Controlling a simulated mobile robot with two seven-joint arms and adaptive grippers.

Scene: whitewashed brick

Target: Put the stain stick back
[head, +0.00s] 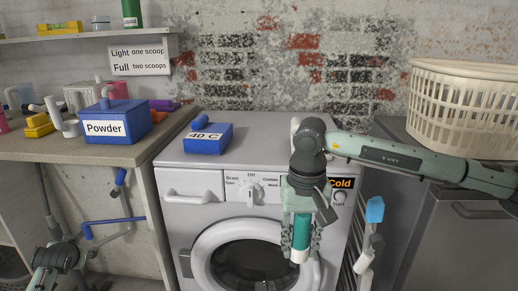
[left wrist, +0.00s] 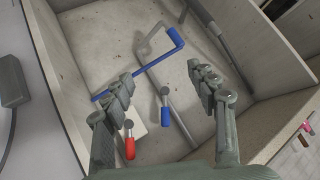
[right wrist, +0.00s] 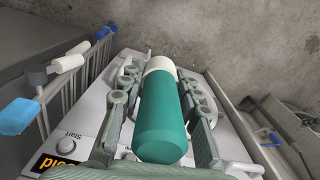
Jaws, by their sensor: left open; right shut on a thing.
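The stain stick is a teal cylinder with a white cap. My right gripper (head: 301,246) is shut on the stain stick (head: 302,229), holding it cap down in front of the washing machine (head: 198,211). In the right wrist view the stick (right wrist: 163,125) lies between both fingers, with its white cap toward the far end. My left gripper (left wrist: 166,82) is open and empty in the left wrist view, above the area with pipes below the counter. Part of my left arm shows at the lower left of the head view.
The counter (head: 142,155) at left holds a blue Powder box (head: 104,121) and other items. A blue box marked 40 C (head: 209,139) sits on the washer. A shelf (head: 80,37) hangs above. A cream basket (head: 463,112) stands at right. A rack with a blue-topped item (head: 375,209) stands beside the washer.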

